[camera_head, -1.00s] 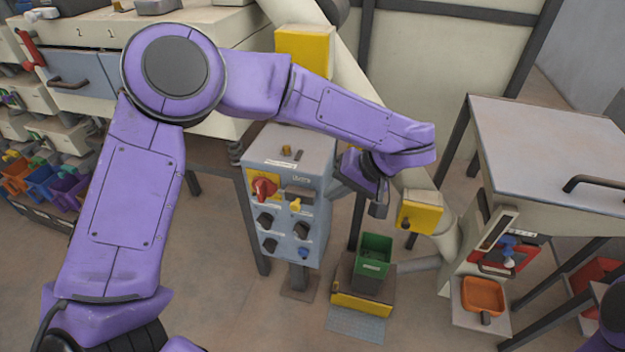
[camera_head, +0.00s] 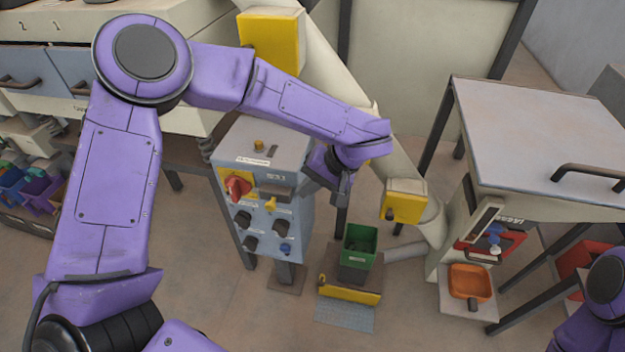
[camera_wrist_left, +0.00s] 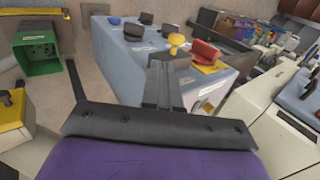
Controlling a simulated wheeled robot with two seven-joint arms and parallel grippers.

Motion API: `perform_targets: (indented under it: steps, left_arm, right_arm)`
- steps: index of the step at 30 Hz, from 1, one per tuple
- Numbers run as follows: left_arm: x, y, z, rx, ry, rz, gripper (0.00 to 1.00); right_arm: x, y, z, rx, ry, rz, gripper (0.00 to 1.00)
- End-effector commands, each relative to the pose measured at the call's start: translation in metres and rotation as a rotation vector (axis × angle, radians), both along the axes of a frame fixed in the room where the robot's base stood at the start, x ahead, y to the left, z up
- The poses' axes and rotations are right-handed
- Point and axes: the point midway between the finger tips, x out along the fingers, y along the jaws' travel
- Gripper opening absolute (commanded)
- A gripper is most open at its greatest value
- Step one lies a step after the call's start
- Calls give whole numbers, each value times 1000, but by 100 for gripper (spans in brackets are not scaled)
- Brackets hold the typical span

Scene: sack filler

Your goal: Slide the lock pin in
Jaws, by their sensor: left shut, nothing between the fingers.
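The blue-grey control box (camera_head: 262,155) stands on a post left of centre. Its front bears a red switch (camera_head: 238,187) on a yellow plate. A small yellow-headed knob or pin (camera_head: 271,204) sits beside the switch, below a dark block; I cannot tell how deep it sits. In the left wrist view the yellow head (camera_wrist_left: 177,40) is just beyond my fingertips, apart from them. My left gripper (camera_head: 312,173) is shut and empty at the right side of the box; its fingers also show in the left wrist view (camera_wrist_left: 162,82). My right gripper is out of view.
Dark knobs and a blue knob (camera_head: 285,249) sit lower on the box front. A green bin (camera_head: 360,243) stands on a low platform to the right. A slanted cream pipe with yellow fittings (camera_head: 404,203) passes behind my left arm. A grey-topped table (camera_head: 540,140) stands right.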

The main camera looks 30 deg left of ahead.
Motion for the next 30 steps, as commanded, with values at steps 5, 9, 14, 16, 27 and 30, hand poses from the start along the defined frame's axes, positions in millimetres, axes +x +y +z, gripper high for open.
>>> perform_targets:
  steps: [5, 9, 14, 16, 27, 30]
  left_arm:
    - [-6, 22, -32, -1, 3, 1, 0]
    - [-11, 43, -40, -1, 0, 1, 0]
    - [-14, 55, -46, -1, 0, 0, 0]
    - [-14, 57, -47, -1, -1, -1, 0]
    - [-15, 64, -41, 0, 1, 1, 0]
    - [-18, 77, -38, 0, 0, 3, 0]
  right_arm:
    - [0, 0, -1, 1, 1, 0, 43]
    - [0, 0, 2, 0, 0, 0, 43]
    - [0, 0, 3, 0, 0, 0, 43]
    - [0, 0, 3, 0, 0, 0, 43]
    - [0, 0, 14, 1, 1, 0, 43]
    - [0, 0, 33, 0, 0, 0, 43]
